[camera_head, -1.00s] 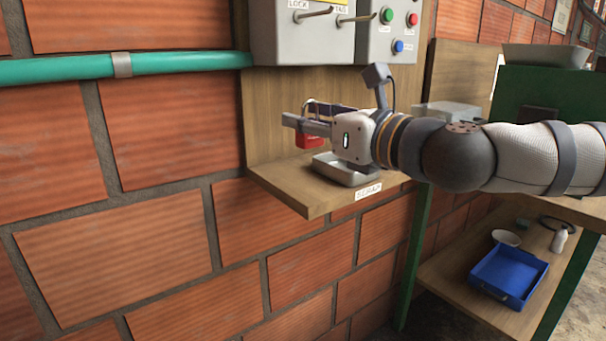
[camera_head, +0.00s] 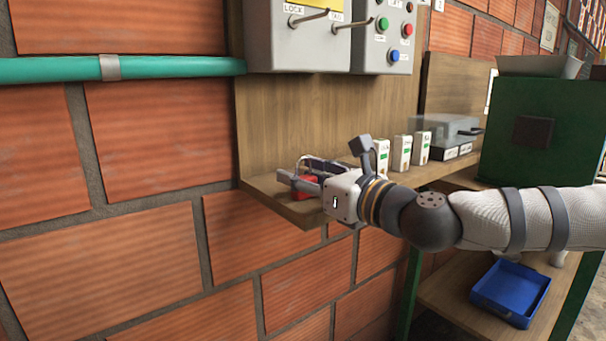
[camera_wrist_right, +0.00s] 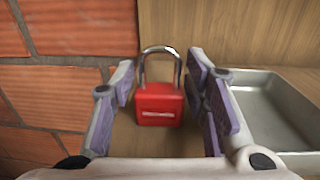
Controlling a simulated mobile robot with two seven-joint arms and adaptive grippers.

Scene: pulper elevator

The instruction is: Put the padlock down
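The red padlock (camera_head: 304,186) with its silver shackle upward is at the left end of the wooden shelf (camera_head: 262,190). In the right wrist view the padlock (camera_wrist_right: 158,105) stands upright on the wood, between the fingers of my right gripper (camera_wrist_right: 160,85). A narrow gap shows on each side of it, so the gripper is open around it. In the head view the right gripper (camera_head: 296,172) reaches in from the right, low over the shelf, and its near finger hides part of the padlock. My left gripper is out of view.
A metal tray (camera_wrist_right: 262,103) sits just right of the gripper. A grey control box (camera_head: 300,50) with hooks and a button panel (camera_head: 385,45) hang above. Several white boxes (camera_head: 402,153) stand further right. A blue tray (camera_head: 511,291) lies on a lower shelf.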

